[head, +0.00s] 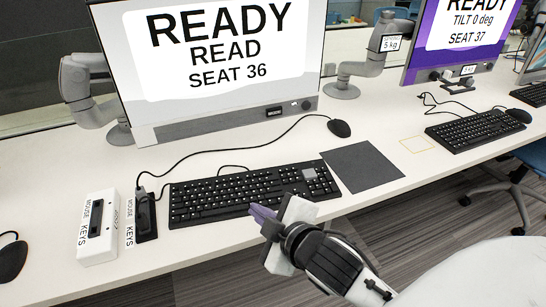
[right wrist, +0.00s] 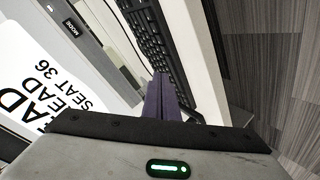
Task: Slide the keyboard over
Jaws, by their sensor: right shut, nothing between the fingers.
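The black keyboard (head: 252,193) lies on the white desk in front of the Seat 36 monitor. A cable runs from it towards the left. My right gripper (head: 262,213) is at the keyboard's front edge, right of its middle, with its purple fingers together and empty. In the right wrist view the shut fingers (right wrist: 161,100) point at the keyboard (right wrist: 152,35), which runs away along the desk edge. Whether the fingertips touch the keyboard cannot be told. My left gripper is not in view.
A dark mouse pad (head: 362,167) lies right of the keyboard, with a black mouse (head: 339,128) behind it. A white box (head: 98,228) labelled MOUSE and KEYS stands at the left. The Seat 36 monitor (head: 215,115) stands behind. The desk's front edge (head: 200,262) is close.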

